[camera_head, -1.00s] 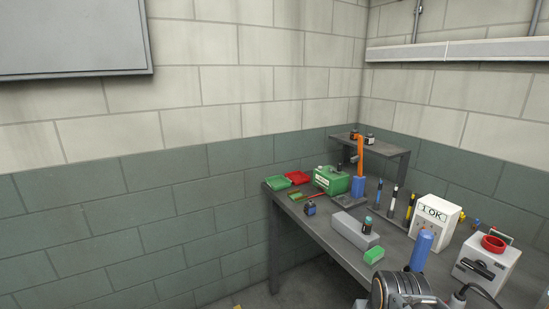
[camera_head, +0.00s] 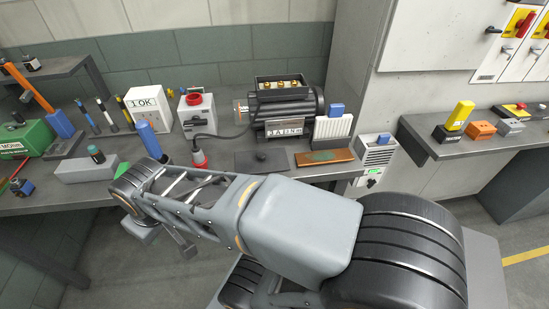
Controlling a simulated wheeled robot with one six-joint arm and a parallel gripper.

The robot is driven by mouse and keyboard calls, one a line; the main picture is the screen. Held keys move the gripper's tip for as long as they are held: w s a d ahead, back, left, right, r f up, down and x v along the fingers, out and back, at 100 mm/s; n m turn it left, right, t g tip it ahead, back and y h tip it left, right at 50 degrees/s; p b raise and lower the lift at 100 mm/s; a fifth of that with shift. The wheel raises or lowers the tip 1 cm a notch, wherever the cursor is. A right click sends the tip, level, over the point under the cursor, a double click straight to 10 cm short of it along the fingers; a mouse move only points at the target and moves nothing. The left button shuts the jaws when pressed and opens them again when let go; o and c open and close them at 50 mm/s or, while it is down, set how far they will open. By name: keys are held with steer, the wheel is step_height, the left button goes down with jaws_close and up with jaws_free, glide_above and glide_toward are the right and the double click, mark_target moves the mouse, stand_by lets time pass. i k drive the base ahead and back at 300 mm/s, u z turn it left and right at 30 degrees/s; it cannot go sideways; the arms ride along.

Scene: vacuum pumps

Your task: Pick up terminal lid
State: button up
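A dark flat plate (camera_head: 262,163) with a small knob lies on the bench in front of the motor; it looks like the terminal lid. The black motor (camera_head: 290,110) stands behind it, its terminal box open on top with brass terminals showing. My arm reaches across the foreground to the left. My gripper (camera_head: 165,240) seems to be the grey pieces below the wrist, in front of the bench edge, left of and nearer than the plate. The fingers are too unclear to tell open from shut. No object shows in them.
A red plug (camera_head: 199,158) on a black cable lies left of the plate. A brown board (camera_head: 325,157) lies to its right. A blue cylinder (camera_head: 149,139), a grey switch box (camera_head: 197,113) and a white OK box (camera_head: 149,104) stand left. A second bench (camera_head: 450,150) is at the right.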

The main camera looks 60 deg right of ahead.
mark_target(273, 160)
steer(key=z, duration=1.8)
steer(key=k, duration=1.35)
steer(key=u, duration=1.05)
steer(key=i, duration=1.8)
steer(key=z, duration=0.45)
